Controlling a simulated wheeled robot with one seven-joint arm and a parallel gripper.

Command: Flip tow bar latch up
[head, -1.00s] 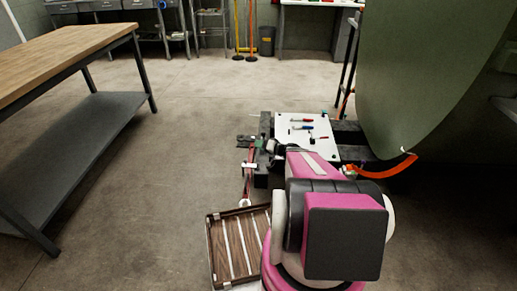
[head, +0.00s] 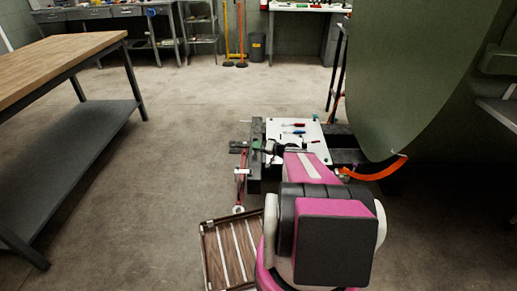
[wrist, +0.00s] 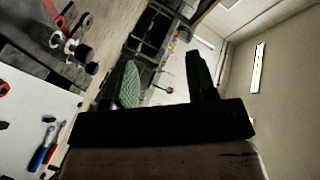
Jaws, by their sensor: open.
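The red tow bar (head: 240,190) lies low beside the dark cart, with a pale ring at its near end. A small pale fitting (head: 243,171) crosses it, but I cannot tell whether this is the latch or how it is set. My gripper (wrist: 162,78) is open and empty in the wrist view, with a green pad on one finger. In the wrist view, part of a red bar (wrist: 66,18) and dark and pale round fittings (wrist: 77,50) are at upper left, apart from the fingers. In the head view my arm partly hides the gripper.
A white board (head: 311,148) with several hand tools lies on the cart, right of the bar. A slatted wooden tray (head: 203,252) is on the floor in front. The green fuselage skin (head: 410,70) hangs at right. Open floor lies left, toward the workbench (head: 60,65).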

